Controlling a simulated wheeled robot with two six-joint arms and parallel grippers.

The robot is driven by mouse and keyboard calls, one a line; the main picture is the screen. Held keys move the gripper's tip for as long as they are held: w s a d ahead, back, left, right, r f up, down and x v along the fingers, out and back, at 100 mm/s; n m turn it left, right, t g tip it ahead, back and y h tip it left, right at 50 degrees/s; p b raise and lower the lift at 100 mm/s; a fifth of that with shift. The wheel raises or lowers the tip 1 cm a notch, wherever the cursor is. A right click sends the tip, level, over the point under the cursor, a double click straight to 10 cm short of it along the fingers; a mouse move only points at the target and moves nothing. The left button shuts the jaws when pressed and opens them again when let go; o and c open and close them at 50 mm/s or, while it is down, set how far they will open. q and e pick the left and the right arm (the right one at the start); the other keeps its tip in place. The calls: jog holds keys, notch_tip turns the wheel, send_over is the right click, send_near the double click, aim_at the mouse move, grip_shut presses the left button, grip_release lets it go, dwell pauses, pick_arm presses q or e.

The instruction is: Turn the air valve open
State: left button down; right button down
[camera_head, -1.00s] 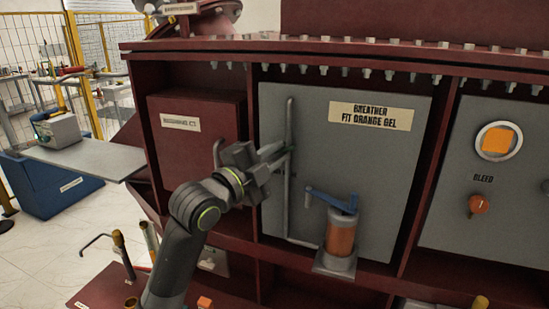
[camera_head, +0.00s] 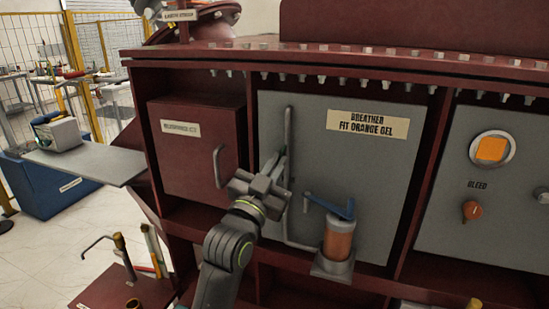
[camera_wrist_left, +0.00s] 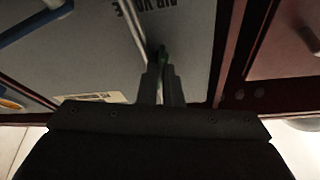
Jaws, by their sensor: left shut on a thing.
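The grey breather panel (camera_head: 385,170) carries a vertical grey pipe (camera_head: 289,130). My left gripper (camera_head: 279,163) is in front of this panel beside the pipe, with its fingers pointing up. Only a little of the handle shows between and beyond the fingertips; the valve body is hidden. Partly cut-off "AIR V…" lettering (camera_wrist_left: 172,4) is on the panel there. My right gripper is not in view.
A breather with an orange body (camera_head: 338,242) and a blue lever (camera_head: 330,206) stands right of the gripper. A dark red cabinet (camera_head: 190,150) with a handle is to the left.

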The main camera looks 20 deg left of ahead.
pick_arm(q)
jog(key=shift+d+r+n+t+y+p, duration=0.15)
jog(key=shift+n+y+p, duration=0.5)
jog(key=shift+n, duration=0.6)
jog(key=shift+d+r+n+t+y+p, duration=0.15)
jog(key=shift+n+y+p, duration=0.5)
jog(key=shift+n, duration=0.6)
jog(key=shift+a, duration=0.1)
jog(key=c, duration=1.6)
grip_release()
jog(key=shift+w, duration=0.1)
jog(key=shift+w+f, duration=0.1)
jog(key=shift+f, duration=0.1)
jog(key=shift+f, duration=0.1)
